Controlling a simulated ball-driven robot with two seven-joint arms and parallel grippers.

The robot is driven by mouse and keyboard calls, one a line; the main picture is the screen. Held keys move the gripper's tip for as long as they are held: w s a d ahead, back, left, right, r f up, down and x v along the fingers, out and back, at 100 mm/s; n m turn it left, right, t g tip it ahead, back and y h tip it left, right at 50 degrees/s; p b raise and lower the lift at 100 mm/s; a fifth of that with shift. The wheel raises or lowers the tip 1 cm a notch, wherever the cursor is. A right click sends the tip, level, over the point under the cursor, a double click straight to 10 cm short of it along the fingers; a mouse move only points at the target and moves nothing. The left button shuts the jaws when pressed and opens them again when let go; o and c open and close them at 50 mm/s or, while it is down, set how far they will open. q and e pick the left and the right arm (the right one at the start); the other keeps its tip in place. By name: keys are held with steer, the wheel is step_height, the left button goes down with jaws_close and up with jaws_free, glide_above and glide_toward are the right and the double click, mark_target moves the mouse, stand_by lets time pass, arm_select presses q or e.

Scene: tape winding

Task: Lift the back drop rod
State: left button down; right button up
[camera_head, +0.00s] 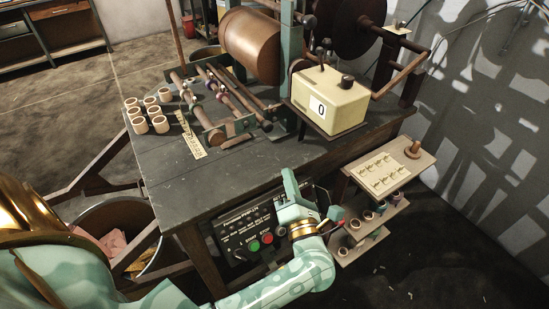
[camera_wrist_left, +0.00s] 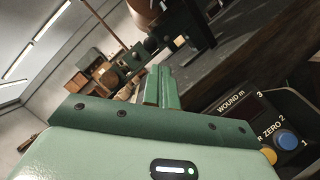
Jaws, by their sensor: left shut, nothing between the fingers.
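Several dark rods (camera_head: 238,92) lie side by side on the winding machine at the back of the table, some with small rings on them. I cannot tell for sure which one is the back drop rod. My left gripper (camera_head: 289,183) is at the table's front edge, in front of the control panel and well short of the rods. Its green fingers (camera_wrist_left: 161,87) are together in the left wrist view, with nothing between them. The machine's rod ends (camera_wrist_left: 135,62) show beyond the fingers there. My right gripper is not in view.
A control panel (camera_head: 246,232) hangs in front. The table's front left (camera_head: 185,185) is clear.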

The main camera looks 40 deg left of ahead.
mark_target(265, 169)
arm_select(q)
steer(key=n+g, duration=0.1)
steer(key=n, duration=0.2)
steer(key=s+n+g+b, duration=0.1)
steer(key=n+g, duration=0.1)
steer(key=a+f+n+g, duration=0.1)
steer(key=n+g, duration=0.1)
steer(key=n, duration=0.1)
steer(key=shift+s+a+n+h, duration=0.1)
steer(key=shift+s+n+h, duration=0.05)
steer(key=shift+n+h, duration=0.15)
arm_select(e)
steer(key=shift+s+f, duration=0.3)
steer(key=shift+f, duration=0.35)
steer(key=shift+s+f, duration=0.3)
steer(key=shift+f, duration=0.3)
